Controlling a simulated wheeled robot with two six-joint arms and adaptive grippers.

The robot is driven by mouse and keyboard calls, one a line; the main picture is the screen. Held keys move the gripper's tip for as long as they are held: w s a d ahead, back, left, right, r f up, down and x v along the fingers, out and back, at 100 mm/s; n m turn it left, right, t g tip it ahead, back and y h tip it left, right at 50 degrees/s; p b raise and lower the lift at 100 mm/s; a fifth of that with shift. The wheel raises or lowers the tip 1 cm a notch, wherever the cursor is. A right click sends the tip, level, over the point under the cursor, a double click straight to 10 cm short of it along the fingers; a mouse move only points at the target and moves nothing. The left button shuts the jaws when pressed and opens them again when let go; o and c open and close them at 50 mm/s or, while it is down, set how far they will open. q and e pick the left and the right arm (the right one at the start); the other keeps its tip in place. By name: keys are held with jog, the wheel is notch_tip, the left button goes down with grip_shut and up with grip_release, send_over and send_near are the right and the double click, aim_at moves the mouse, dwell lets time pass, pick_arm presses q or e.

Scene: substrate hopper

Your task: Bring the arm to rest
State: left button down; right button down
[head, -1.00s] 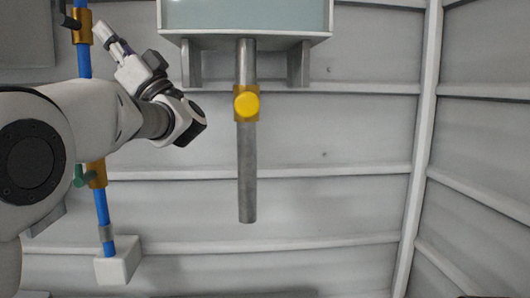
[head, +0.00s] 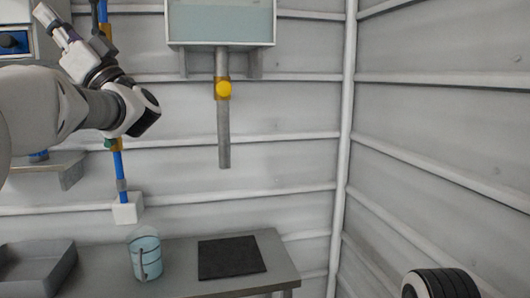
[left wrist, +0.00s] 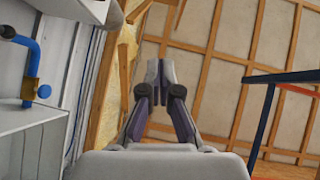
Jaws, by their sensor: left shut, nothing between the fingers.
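My left gripper (head: 47,17) is at the upper left of the head view, at the end of my raised arm. It points up and to the left, away from the table. In the left wrist view its fingers (left wrist: 159,72) are together with nothing between them. My right gripper is in neither view.
A hopper (head: 221,22) with a grey outlet pipe and yellow valve (head: 223,90) hangs on the wall. A blue pipe (head: 119,170) runs behind my arm. Below, a table (head: 190,285) bears a beaker (head: 146,260), a black mat (head: 231,257) and a grey tray (head: 35,272).

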pick_arm(q)
jog(key=w+f+m+t+h, duration=0.3)
jog(key=w+f+m+t, duration=0.25)
jog(key=f, duration=0.55)
jog(key=w+a+f+m+t+h, duration=0.1)
jog(key=w+f+m+t+h, duration=0.1)
jog(key=w+f+m+t, duration=0.65)
jog(key=w+f+m+t+h, duration=0.1)
jog(key=f+m+t+h, duration=0.3)
jog(key=f, duration=0.9)
jog(key=s+d+f+m+g+h, duration=0.2)
jog(key=f+m+h, duration=0.7)
jog(key=f, duration=2.1)
jog(key=s+d+f+n+g+h, duration=0.1)
jog(key=s+d+f+g+h, duration=0.2)
jog(key=s+f, duration=0.8)
jog(key=s+d+f+n+g+h, duration=0.1)
jog(key=s+f+g+h, duration=0.3)
jog(key=s+f, duration=0.7)
jog(key=s+d+f+n+g+h, duration=0.1)
jog(key=s+d+n+g, duration=0.1)
jog(key=s, duration=0.9)
jog(key=s+d+f+n+g+h, duration=0.2)
jog(key=s+n+g, duration=0.3)
jog(key=s, duration=0.6)
jog(key=shift+d+f+g+p, duration=0.25)
jog(key=shift+d+g+p, duration=0.2)
jog(key=shift+g, duration=0.45)
